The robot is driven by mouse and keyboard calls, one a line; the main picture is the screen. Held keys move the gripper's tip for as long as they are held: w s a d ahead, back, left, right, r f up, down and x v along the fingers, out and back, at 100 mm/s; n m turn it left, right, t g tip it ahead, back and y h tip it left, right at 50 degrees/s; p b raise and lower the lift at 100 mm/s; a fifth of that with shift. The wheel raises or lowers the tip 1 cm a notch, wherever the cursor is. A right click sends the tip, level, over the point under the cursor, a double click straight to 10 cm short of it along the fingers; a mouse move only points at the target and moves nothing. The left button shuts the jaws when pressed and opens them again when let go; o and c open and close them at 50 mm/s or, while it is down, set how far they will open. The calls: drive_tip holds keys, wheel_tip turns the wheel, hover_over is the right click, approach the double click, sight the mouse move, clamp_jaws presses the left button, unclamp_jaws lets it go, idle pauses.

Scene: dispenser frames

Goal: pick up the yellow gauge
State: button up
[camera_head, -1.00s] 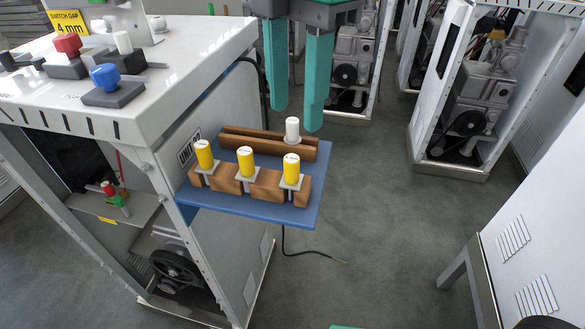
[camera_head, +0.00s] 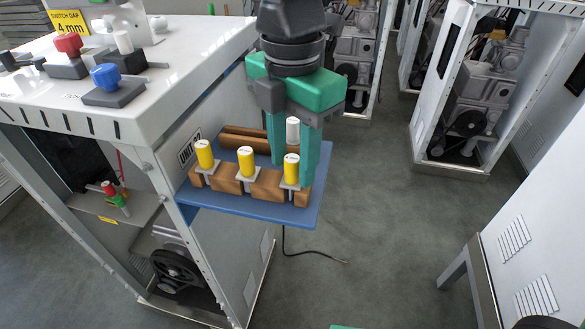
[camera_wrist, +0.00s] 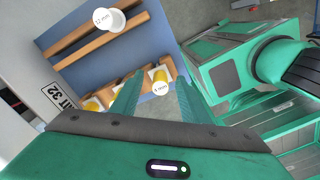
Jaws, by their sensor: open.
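Three yellow gauges stand upright in a row in the front wooden rack: left (camera_head: 204,154), middle (camera_head: 246,161) and right (camera_head: 291,170). My gripper (camera_head: 293,176) is open and points down, with its teal fingers on either side of the right gauge. In the wrist view, this gauge (camera_wrist: 161,79) lies between the two fingers (camera_wrist: 158,84), its white top marked in mm, the number too small to be sure of. I cannot tell if either finger touches it. Another yellow gauge (camera_wrist: 93,103) is partly hidden by my gripper.
A white gauge (camera_head: 292,130) stands in the rear wooden rack, close behind my fingers. Both racks sit on a blue shelf (camera_head: 250,211) fixed to a white cabinet (camera_head: 150,85). A "SWITCH GAP 4 mm" sign (camera_head: 69,22) stands on top. Floor right of the shelf is clear.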

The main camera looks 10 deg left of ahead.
clamp_jaws()
idle(0.3)
